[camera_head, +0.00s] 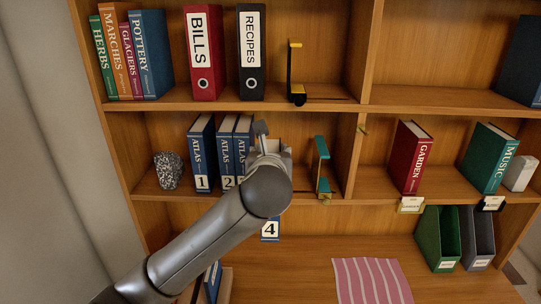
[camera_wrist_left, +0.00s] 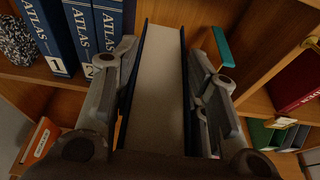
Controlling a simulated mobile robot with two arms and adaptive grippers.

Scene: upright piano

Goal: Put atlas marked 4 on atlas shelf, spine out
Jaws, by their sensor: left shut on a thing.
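My left gripper (camera_head: 272,150) is shut on the atlas marked 4 (camera_head: 270,230). In the head view my arm hides most of this atlas; its white 4 label shows below the shelf edge. In the left wrist view its blue covers and pale page edges (camera_wrist_left: 158,85) stand between my fingers (camera_wrist_left: 162,88). On the atlas shelf (camera_head: 165,192) the blue atlas marked 1 (camera_head: 201,150) and atlas marked 2 (camera_head: 226,145) stand upright, spines out. A third atlas (camera_head: 243,137) stands beside them, its label hidden. A green bookend (camera_head: 321,165) stands to the right. My right gripper is out of view.
A speckled stone (camera_head: 168,170) sits left of the atlases. The red GARDEN book (camera_head: 410,157) and green MUSIC book (camera_head: 490,158) stand in the right compartment, past an upright divider (camera_head: 352,150). A pink striped cloth (camera_head: 372,281) lies below.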

